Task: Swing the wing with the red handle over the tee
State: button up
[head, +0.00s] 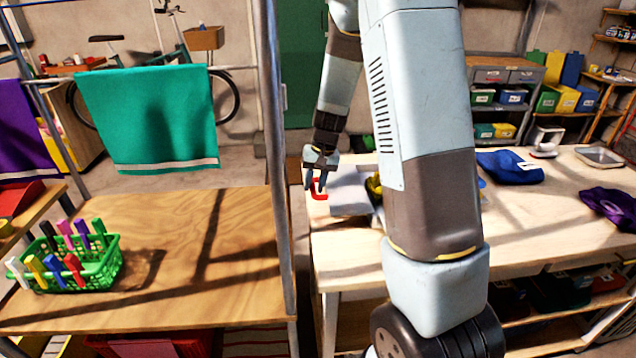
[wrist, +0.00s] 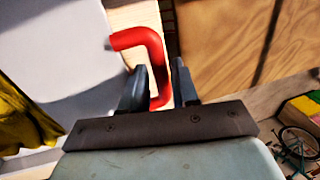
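The red handle (head: 319,193) sticks out from the left edge of a pale grey wing (head: 350,192) on the right-hand table. In the wrist view the handle (wrist: 157,60) is a bent red bar fixed to the grey wing (wrist: 60,45). My gripper (head: 316,184) is over the handle. Its fingers (wrist: 160,80) are apart, one on each side of the handle's bar, with a gap visible on the right side. Yellow cloth, likely the tee (head: 373,185), shows beyond the wing, and also in the wrist view (wrist: 22,122). My arm hides most of it.
The right-hand table (head: 540,215) bears a blue cloth (head: 510,167), a purple cloth (head: 607,205) and a metal tray (head: 599,156). A metal post (head: 280,200) stands left of my gripper. A wooden table (head: 190,240) with a green basket (head: 105,272) is further left.

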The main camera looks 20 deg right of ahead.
grip_shut()
dwell(0.4)
